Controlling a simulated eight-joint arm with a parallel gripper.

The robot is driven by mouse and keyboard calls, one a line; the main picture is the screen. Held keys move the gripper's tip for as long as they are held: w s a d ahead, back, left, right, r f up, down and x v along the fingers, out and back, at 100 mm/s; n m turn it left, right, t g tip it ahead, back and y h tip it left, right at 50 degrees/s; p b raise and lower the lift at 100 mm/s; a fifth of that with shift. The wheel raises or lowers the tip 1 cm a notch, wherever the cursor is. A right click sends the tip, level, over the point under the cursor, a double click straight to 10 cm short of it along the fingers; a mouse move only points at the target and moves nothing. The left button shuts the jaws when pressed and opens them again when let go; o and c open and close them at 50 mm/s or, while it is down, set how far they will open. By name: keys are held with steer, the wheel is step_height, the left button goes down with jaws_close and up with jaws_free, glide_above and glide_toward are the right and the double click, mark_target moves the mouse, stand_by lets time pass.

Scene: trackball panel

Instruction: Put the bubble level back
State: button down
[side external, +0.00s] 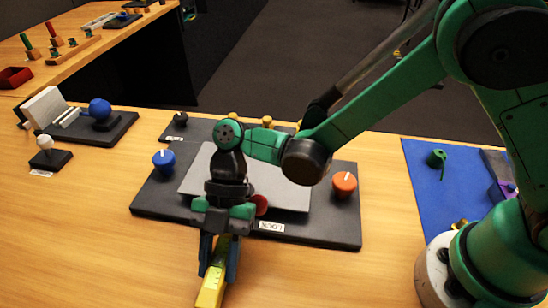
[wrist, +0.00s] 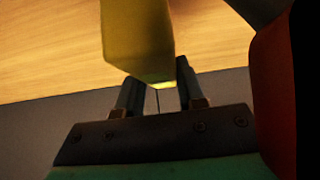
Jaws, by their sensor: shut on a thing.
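The bubble level is a yellow bar (side external: 211,287) with a dark marked strip on top, near the front edge of the side view. My gripper (side external: 218,262) points down in front of the trackball panel (side external: 330,232), its two dark fingers shut on the sides of the bar. One end of the bar sticks out toward the camera; the other end is hidden by the gripper. In the wrist view the yellow bar (wrist: 140,40) stands out past the fingers (wrist: 158,95). Whether it touches the table cannot be told.
The panel carries a grey plate (side external: 285,193), a blue knob (side external: 164,160), an orange knob (side external: 344,184) and a LOCK label (side external: 271,226). A blue ball (side external: 100,108) sits on a dark pad at left. A blue mat (side external: 425,190) lies right. The front-left table is clear.

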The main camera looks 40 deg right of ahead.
steer(key=shift+f, duration=0.1)
steer(key=shift+f, duration=0.5)
steer(key=c, duration=0.5)
jaws_free()
steer(key=shift+c, duration=0.2)
